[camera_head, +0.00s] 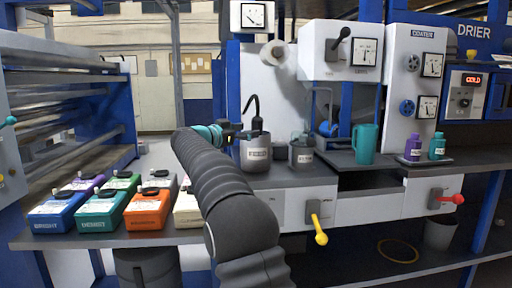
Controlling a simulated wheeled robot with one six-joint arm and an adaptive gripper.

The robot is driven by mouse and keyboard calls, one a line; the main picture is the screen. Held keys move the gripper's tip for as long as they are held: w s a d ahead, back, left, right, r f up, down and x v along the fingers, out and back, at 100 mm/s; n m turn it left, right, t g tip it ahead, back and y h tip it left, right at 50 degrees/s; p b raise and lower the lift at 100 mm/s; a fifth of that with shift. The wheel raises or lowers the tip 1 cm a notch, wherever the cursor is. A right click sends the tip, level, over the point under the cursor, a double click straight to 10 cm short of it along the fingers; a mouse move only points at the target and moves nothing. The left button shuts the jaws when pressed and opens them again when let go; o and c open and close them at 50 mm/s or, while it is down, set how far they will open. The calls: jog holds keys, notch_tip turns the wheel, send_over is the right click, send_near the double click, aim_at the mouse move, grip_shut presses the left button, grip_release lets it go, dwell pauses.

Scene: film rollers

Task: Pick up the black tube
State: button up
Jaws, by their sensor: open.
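A thin black tube (257,112) with a hooked top stands up out of a labelled grey pot (256,154) on the counter. Its lower end is hidden inside the pot. My dark arm reaches up from the bottom of the picture, and my gripper (241,136) is at its far end, at the pot's upper left rim. The gripper is open, small in the picture and dark against the tube. I cannot tell whether its fingers touch the tube or are around it.
A second grey pot (301,152) stands to the right, then a teal jug (365,144) and small purple (413,149) and teal (437,147) bottles. Colored boxes, including an orange one (147,210), sit at left. A yellow lever (317,229) sticks out from the counter front.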

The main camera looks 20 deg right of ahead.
jog(key=shift+s+x, duration=0.15)
jog(key=shift+x, duration=1.2)
jog(key=shift+s+x, duration=0.1)
jog(key=shift+x, duration=1.25)
jog(key=shift+f, duration=0.15)
jog(key=shift+c, duration=0.3)
jog(key=c, duration=1.1)
